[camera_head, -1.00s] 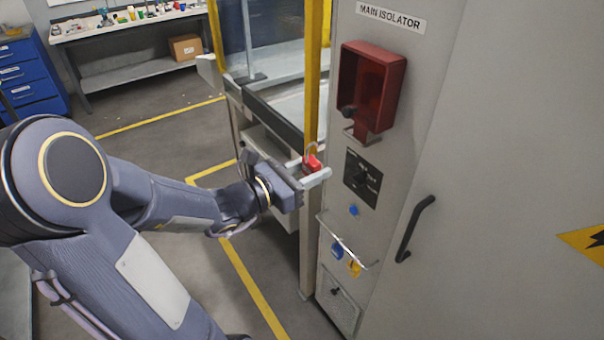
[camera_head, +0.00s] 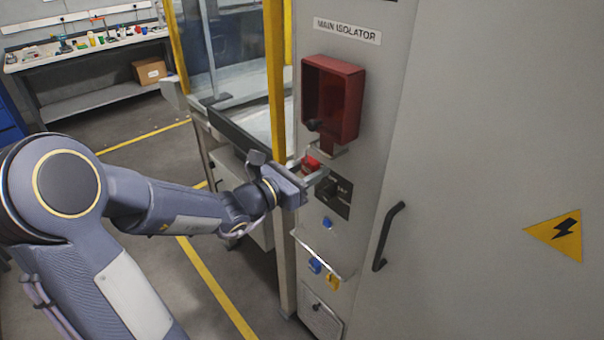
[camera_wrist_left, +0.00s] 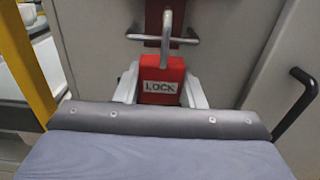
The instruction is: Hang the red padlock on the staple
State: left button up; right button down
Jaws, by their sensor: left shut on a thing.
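The red padlock (camera_head: 310,163) is held upright in my left gripper (camera_head: 314,173), just below the red box on the grey cabinet. In the left wrist view, the padlock (camera_wrist_left: 161,70) shows its LOCK label between the two pale fingers (camera_wrist_left: 160,88), with its shackle pointing up. The metal staple (camera_wrist_left: 140,38) sticks out under the red box. The shackle overlaps the staple in this view; I cannot tell whether it passes through the staple or stands in front of it. In the head view, the staple (camera_head: 338,152) is partly hidden near the padlock. My right gripper is out of view.
The red box (camera_head: 333,98) is above the staple. A dark switch plate (camera_head: 340,196) is below, then a rail with blue (camera_head: 315,265) and yellow (camera_head: 333,282) padlocks. A black door handle (camera_head: 388,236) projects at right. A yellow post (camera_head: 275,80) stands close at left.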

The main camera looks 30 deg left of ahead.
pick_arm(q)
jog(key=shift+w+d+f+b, duration=0.3)
jog(key=shift+w+f+b, duration=0.15)
jog(key=shift+w, duration=0.2)
jog(key=shift+w+d+f+b, duration=0.25)
jog(key=shift+w+f+b, duration=0.15)
jog(key=shift+w, duration=0.25)
jog(key=shift+r, duration=0.1)
jog(key=o, duration=1.1)
